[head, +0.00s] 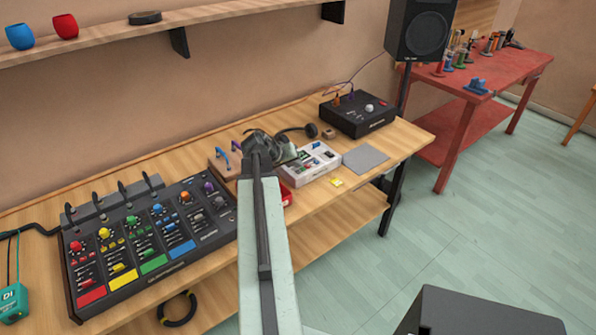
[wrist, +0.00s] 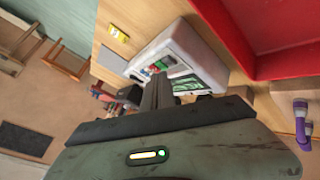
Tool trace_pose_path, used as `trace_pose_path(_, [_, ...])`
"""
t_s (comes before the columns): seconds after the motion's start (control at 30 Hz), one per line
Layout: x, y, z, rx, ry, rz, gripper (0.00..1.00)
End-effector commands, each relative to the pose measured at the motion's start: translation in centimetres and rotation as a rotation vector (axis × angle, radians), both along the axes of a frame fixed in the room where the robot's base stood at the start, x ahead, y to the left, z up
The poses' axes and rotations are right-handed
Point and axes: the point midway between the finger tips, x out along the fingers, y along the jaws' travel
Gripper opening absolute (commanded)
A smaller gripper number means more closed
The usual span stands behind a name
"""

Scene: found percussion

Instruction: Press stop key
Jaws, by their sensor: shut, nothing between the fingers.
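A white box-shaped device (head: 322,168) with small coloured keys and a screen sits on the wooden bench, just right of my gripper (head: 287,152). In the wrist view the device (wrist: 205,50) lies beyond my fingers, with green and red keys (wrist: 160,64) and a dark green screen (wrist: 186,85) on its top. My gripper (wrist: 158,92) is shut and empty, its fingertips over the near part of the device in the picture. I cannot tell whether they touch it. Which key is the stop key is too small to read, and my fingers hide part of the face.
A red tray (head: 286,196) stands close beside the device. A yellow block (head: 337,182) and a grey pad (head: 365,158) lie nearby. Headphones (head: 310,130) and a black box (head: 358,113) stand behind. A large mixer (head: 150,245) fills the bench's left.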

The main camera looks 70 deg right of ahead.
Motion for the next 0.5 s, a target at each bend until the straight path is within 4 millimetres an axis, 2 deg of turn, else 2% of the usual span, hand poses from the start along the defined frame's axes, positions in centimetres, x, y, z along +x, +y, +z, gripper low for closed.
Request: trace_pose_path(0.5, [0.0,0.0,4.9,0.0,0.0,0.0,0.0])
